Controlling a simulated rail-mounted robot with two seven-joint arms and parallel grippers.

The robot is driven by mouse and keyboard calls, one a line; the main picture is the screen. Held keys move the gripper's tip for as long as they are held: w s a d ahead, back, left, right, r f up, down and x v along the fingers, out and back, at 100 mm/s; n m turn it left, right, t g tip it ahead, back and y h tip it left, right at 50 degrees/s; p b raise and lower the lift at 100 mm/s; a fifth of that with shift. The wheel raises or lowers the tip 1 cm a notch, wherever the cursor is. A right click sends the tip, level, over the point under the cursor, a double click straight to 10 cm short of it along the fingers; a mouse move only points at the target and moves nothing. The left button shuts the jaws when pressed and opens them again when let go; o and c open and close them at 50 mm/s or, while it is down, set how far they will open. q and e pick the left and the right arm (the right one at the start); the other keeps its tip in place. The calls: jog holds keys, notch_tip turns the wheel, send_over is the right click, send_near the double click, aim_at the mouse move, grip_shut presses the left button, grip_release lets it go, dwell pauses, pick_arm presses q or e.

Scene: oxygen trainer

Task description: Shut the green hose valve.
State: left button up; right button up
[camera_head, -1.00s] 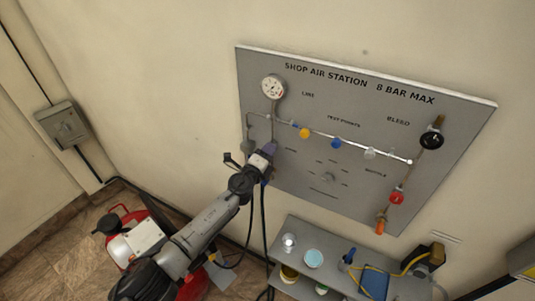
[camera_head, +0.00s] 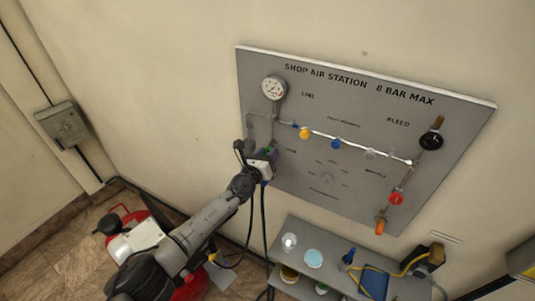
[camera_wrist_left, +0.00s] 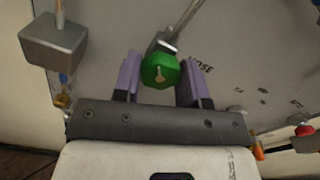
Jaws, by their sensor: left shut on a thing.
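The green hose valve (camera_wrist_left: 160,70) shows in the left wrist view as a faceted green knob on a metal stem, beside the printed word HOSE. My left gripper (camera_wrist_left: 158,78) has its two purple fingers on either side of the knob and is shut on it. In the head view, my left gripper (camera_head: 266,153) is at the lower left of the grey air station panel (camera_head: 300,187) and largely hides the valve there. My right gripper is not in view.
A pressure gauge (camera_head: 274,88) sits above my gripper. Yellow (camera_head: 305,132) and blue (camera_head: 336,144) knobs lie along the pipe to its right. A black knob (camera_head: 431,140) and red valve (camera_head: 396,198) are farther right. A shelf (camera_head: 335,279) with small items is below.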

pick_arm(q)
jog(key=shift+m+p, duration=0.4)
jog(key=shift+m, duration=2.9)
jog(key=o, duration=0.9)
jog(key=shift+o, duration=0.2)
